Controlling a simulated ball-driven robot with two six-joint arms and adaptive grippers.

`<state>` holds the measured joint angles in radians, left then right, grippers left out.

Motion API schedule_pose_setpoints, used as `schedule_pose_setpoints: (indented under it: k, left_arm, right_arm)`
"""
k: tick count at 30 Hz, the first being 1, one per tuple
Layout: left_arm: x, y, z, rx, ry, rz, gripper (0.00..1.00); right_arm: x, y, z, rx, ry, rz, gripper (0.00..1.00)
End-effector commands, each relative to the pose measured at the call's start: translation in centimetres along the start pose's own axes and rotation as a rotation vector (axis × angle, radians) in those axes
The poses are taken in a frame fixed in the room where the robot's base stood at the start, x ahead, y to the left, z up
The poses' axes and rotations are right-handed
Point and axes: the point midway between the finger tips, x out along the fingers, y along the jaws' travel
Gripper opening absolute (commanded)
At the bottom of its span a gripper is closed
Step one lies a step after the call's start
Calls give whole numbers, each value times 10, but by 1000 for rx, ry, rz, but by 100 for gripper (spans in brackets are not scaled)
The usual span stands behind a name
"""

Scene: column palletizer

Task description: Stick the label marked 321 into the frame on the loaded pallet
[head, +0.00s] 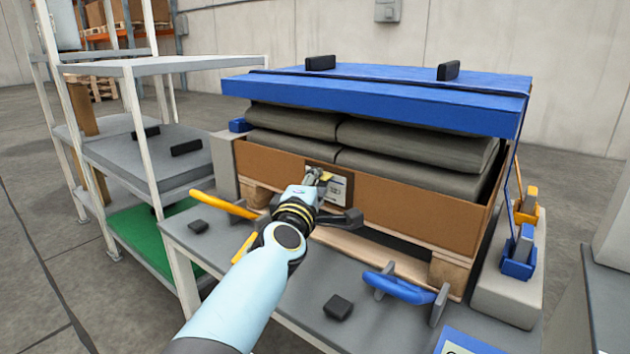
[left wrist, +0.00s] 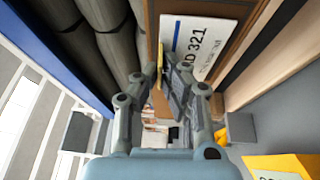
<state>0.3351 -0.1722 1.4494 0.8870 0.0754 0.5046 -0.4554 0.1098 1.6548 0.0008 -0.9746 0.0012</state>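The loaded pallet carries a brown carton (head: 410,210) with grey sacks (head: 420,155) under a blue cover (head: 390,90). A dark brown frame (head: 313,163) is on the carton's front face. The white label (left wrist: 200,45), marked 321 with a blue stripe, lies against the frame; it also shows in the head view (head: 338,190). My left gripper (left wrist: 161,70) is at the label's edge, its fingers closed on both sides of a yellow tab (left wrist: 159,66) there. In the head view my left gripper (head: 319,176) partly hides label and frame. My right gripper is not in view.
A grey table (head: 285,290) stands before the pallet, with a blue handle (head: 398,288), a yellow handle (head: 222,205) and small black blocks. A shelf rack (head: 150,165) is at the left. Yellow (head: 527,205) and blue (head: 520,255) devices stand at the right.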

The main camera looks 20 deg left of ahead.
Motion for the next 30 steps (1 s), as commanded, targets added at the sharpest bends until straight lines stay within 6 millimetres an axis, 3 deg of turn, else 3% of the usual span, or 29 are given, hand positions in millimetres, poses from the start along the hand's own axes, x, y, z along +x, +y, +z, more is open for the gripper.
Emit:
schedule_pose_setpoints:
  k: [30]
  left_arm:
    - [3,0,7,-11,-1,-1,0]
  right_arm:
    - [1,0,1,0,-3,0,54]
